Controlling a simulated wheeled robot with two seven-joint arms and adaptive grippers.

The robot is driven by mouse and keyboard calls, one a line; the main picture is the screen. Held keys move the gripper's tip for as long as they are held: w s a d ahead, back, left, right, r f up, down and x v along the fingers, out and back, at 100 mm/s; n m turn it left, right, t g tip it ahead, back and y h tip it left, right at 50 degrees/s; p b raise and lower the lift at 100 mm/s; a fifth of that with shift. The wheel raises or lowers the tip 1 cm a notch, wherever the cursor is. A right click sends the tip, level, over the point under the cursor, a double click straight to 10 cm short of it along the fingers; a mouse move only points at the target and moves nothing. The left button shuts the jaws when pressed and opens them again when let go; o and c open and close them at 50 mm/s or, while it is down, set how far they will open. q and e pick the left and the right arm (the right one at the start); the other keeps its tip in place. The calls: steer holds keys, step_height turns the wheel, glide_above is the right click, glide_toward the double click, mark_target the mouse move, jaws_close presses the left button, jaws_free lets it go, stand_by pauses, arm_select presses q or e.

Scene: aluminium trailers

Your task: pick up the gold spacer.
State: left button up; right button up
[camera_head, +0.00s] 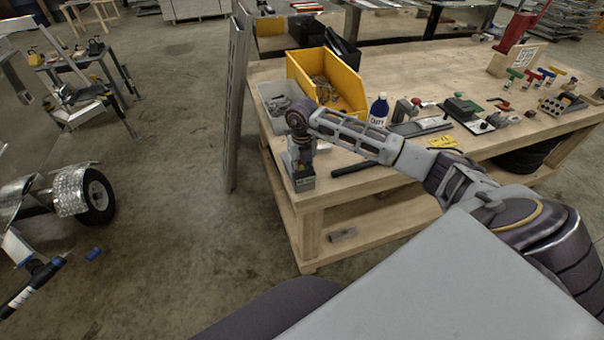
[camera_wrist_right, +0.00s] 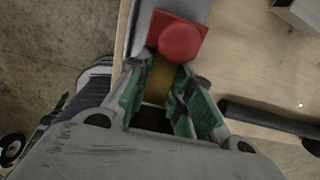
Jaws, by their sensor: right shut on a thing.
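My right gripper (camera_head: 302,168) points down at the near left corner of the wooden workbench (camera_head: 420,68). In the right wrist view its green-padded fingers (camera_wrist_right: 164,88) are closed on a gold-brown piece, the gold spacer (camera_wrist_right: 160,76), which shows only in part between them. A red block with a round red knob (camera_wrist_right: 181,41) lies just beyond the fingertips. Whether the spacer touches it or the bench is unclear. The spacer cannot be made out in the head view.
A yellow bin (camera_head: 345,98) and a grey bin (camera_head: 268,103) stand behind the gripper. A tall metal panel (camera_head: 236,105) stands left of the bench. Tools cover the bench's right part.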

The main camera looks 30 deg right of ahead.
mark_target(302, 170)
steer(key=shift+r, duration=0.2)
step_height(302, 170, up, 10)
steer(key=p, duration=0.5)
steer(key=shift+f+p, duration=0.15)
steer(key=shift+p, duration=0.25)
steer(key=shift+w, duration=0.1)
stand_by(0.7)
